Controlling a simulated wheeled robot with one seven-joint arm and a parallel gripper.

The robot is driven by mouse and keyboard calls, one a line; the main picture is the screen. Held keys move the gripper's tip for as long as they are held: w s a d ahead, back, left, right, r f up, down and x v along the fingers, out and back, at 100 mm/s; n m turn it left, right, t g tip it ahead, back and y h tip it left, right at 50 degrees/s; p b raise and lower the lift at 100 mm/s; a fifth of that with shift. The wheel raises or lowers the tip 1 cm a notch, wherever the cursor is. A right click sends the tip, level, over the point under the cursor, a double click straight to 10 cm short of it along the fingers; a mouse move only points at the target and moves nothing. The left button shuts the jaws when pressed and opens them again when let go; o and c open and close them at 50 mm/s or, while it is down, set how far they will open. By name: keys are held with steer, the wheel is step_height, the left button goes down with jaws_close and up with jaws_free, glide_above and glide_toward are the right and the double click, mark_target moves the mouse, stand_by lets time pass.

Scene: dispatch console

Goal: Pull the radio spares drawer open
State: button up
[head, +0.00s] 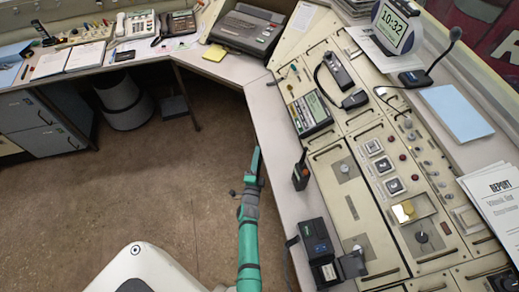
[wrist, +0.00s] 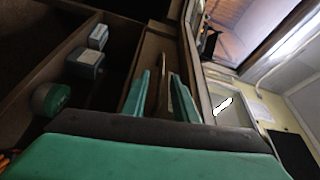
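In the wrist view an open drawer (wrist: 103,20) shows its inside, with dividers and several small items. A grey-blue box (wrist: 85,62), a smaller box (wrist: 98,36) and a green-ended round item (wrist: 50,98) lie in it. I cannot read a label naming it. My gripper (wrist: 160,78) has its two teal fingers apart, with a thin, curved brownish bar (wrist: 167,85), perhaps the handle, between them. No firm contact on it shows. In the head view my gripper (head: 255,162) is low beside the console's left edge; the drawer cannot be made out there.
The console desk (head: 268,120) runs along the right of my arm. A handheld radio (head: 301,170) and a dark device (head: 318,245) stand near its edge. Grey cabinets (head: 45,125) and a bin (head: 122,103) are at the far left. The brown floor left of my arm is clear.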

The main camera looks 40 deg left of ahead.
steer(key=shift+x, duration=1.5)
steer(key=shift+s+a, duration=0.1)
jaws_close()
